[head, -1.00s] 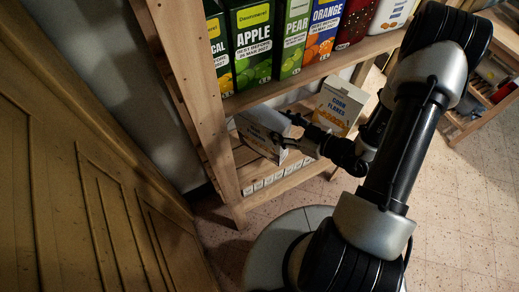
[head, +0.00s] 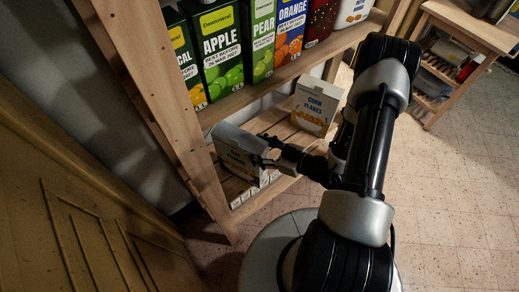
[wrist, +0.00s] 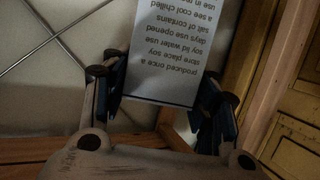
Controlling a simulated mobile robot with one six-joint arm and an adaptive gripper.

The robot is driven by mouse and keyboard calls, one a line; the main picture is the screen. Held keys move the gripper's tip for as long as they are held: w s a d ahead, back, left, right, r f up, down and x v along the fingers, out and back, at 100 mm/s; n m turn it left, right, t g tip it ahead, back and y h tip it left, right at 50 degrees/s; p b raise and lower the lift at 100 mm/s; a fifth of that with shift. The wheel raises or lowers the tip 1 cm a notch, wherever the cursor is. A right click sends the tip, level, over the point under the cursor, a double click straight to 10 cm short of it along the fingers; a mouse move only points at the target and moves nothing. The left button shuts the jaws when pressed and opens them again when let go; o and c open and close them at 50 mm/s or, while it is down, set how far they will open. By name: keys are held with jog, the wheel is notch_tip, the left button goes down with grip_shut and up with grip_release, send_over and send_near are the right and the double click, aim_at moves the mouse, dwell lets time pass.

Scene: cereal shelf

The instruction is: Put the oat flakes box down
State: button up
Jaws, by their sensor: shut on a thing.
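The box in my gripper, taken as the oat flakes box (head: 238,146), is grey-white and stands slightly tilted in the picture at the left end of the lower shelf (head: 283,133). Its name is not readable. My gripper (head: 267,153) is shut on its right side. In the wrist view the box (wrist: 165,45) shows a white panel with upside-down black text between the two fingers of my gripper (wrist: 160,92). The box's underside is hidden, so I cannot tell whether it touches the shelf.
A corn flakes box (head: 315,106) stands to the right on the lower shelf, with bare slats between. Juice cartons (head: 220,48) line the shelf above. A wooden post (head: 185,130) is close on the left.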

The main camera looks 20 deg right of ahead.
jog(key=o, duration=1.4)
